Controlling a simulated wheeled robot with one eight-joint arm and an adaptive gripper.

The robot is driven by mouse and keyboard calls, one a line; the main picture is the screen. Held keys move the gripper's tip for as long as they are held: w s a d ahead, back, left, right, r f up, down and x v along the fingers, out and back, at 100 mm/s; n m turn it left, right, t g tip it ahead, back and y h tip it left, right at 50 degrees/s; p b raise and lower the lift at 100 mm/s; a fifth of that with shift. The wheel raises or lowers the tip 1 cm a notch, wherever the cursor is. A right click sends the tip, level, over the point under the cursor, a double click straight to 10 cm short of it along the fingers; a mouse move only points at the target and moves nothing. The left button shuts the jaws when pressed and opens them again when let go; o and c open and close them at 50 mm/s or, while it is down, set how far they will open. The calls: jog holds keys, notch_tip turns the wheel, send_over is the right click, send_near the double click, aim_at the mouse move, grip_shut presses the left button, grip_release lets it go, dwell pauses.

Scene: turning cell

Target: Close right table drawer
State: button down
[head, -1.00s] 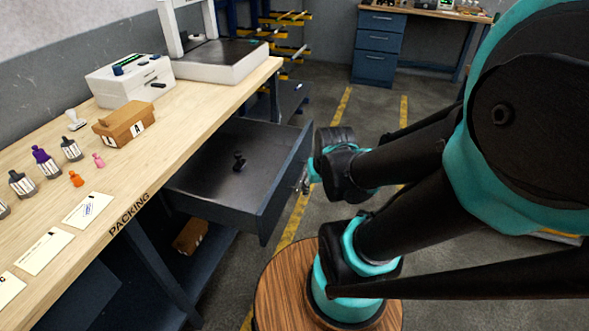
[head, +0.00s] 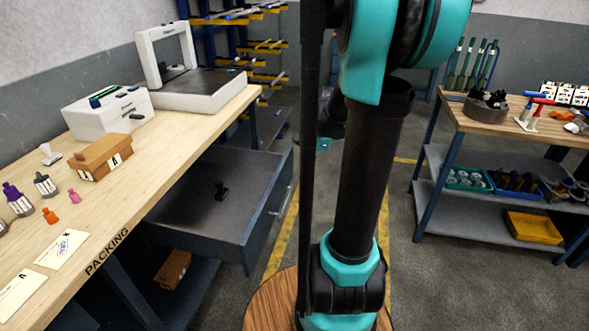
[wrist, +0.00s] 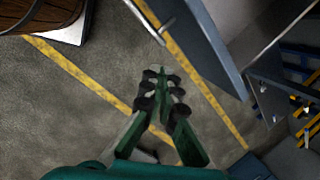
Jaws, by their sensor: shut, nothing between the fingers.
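In the wrist view the drawer front (wrist: 212,45) is at the upper right, with the handle (wrist: 150,18) at the top. My gripper (wrist: 160,78) is shut and empty over the floor, below the handle in that picture and apart from the drawer front. In the head view my arm hides most of the gripper.
A cardboard box (head: 104,157), a white device (head: 108,112) and small bottles stand on the packing table. A shelved workbench (head: 500,125) with tools and trays is at the right. Open floor with yellow lines (head: 287,235) lies beyond the drawer front.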

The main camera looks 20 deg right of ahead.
jog(key=w+d+r+m+y, duration=0.1)
jog(key=w+d+m, duration=0.5)
jog(key=w+m, duration=0.15)
jog(key=w+a+f, duration=0.2)
jog(key=a+f, duration=0.4)
jog(key=f, duration=0.3)
jog(key=shift+w+a, duration=0.35)
jog(key=shift+w, duration=0.05)
send_over(219, 170)
jog(key=shift+s+r, duration=0.1)
jog(key=shift+s, duration=0.05)
jog(key=shift+a, duration=0.15)
dwell(0.4)
